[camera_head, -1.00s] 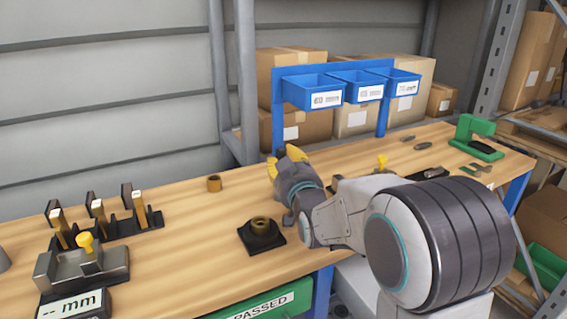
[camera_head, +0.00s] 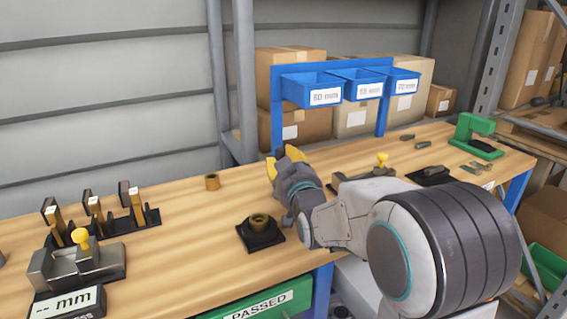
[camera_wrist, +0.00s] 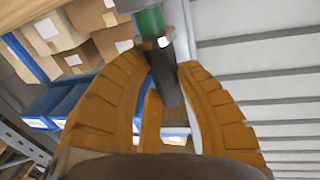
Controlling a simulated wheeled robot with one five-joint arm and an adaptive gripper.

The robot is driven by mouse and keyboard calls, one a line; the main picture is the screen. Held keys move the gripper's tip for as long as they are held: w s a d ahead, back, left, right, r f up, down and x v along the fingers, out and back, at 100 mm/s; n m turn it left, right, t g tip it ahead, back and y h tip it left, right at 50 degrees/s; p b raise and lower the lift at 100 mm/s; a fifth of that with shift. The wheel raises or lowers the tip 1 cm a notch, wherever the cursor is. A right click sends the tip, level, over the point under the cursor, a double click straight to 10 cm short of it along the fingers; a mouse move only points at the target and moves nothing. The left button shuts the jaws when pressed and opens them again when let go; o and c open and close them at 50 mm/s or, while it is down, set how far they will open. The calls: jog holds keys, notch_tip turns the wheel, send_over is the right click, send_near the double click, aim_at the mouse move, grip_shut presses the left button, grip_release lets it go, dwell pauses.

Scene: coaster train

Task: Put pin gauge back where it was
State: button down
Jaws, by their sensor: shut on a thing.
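My gripper (camera_head: 287,160) is raised over the middle of the bench, its yellow fingers pointing up and away. In the wrist view the fingers (camera_wrist: 160,85) close around a dark shaft with a green end, which looks like the pin gauge (camera_wrist: 151,22). In the head view the fingers mostly hide it. A black square base with a brass ring (camera_head: 260,231) stands on the bench below and left of my gripper. A dark rack with several upright brown and black pieces (camera_head: 98,215) stands at the left.
A grey fixture with a yellow knob (camera_head: 78,262) and a mm display (camera_head: 66,303) stand front left. Blue bins (camera_head: 322,90) hang at the back. A green device (camera_head: 474,136) stands far right. Bare bench (camera_head: 180,250) lies left of the black base.

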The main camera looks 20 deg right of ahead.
jog(key=c, duration=1)
grip_release()
jog(key=shift+f, duration=0.25)
jog(key=shift+o, duration=0.2)
jog(key=shift+r, duration=0.1)
jog(key=shift+r+p, duration=0.55)
jog(key=shift+p, duration=0.4)
jog(key=shift+s+r, duration=0.15)
jog(key=s, duration=0.7)
jog(key=shift+b, duration=0.3)
jog(key=shift+s, duration=0.1)
